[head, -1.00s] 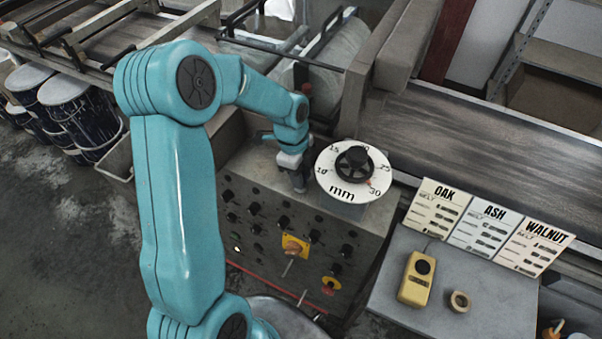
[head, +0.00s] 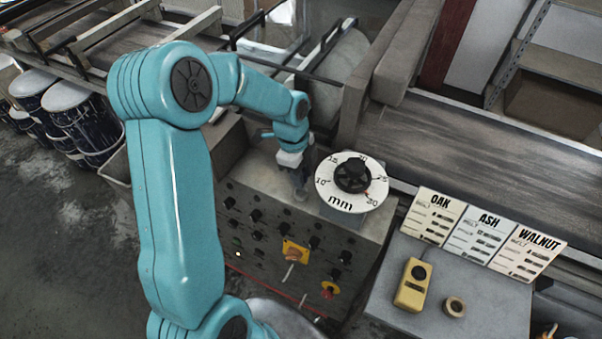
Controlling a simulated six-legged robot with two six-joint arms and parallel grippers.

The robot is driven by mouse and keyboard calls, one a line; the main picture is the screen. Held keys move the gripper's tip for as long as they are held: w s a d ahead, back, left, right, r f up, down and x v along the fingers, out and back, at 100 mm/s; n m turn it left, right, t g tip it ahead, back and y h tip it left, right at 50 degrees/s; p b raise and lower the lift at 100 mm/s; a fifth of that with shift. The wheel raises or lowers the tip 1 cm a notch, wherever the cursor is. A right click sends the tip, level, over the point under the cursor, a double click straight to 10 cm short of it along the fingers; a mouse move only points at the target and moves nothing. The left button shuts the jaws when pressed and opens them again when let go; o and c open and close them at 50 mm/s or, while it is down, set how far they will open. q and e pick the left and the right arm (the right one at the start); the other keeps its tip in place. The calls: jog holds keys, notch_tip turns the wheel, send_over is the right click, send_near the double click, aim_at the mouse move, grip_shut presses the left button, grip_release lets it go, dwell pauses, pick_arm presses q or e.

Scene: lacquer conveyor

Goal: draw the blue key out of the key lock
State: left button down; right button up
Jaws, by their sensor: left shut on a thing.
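My left gripper (head: 299,184) points down at the top of the grey control console (head: 246,172), just left of the white mm dial (head: 351,182). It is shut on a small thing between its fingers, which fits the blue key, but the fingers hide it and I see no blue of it. A small grey round piece, perhaps the key lock (head: 300,196), shows right under the fingertips. I cannot tell whether the key is still inside it. My right gripper is not in view.
The console front carries several black knobs, a yellow switch plate (head: 295,252) and a red button (head: 328,290). To the right, a grey table holds a yellow handset (head: 413,285), a tape roll (head: 454,307) and wood cards (head: 488,234). The conveyor (head: 480,135) runs behind.

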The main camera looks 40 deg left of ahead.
pick_arm(q)
jog(key=shift+r, duration=0.35)
jog(key=shift+r, duration=0.1)
jog(key=shift+r+p, duration=1.1)
jog(key=shift+r, duration=0.35)
jog(key=shift+f, duration=0.1)
jog(key=shift+s, duration=0.1)
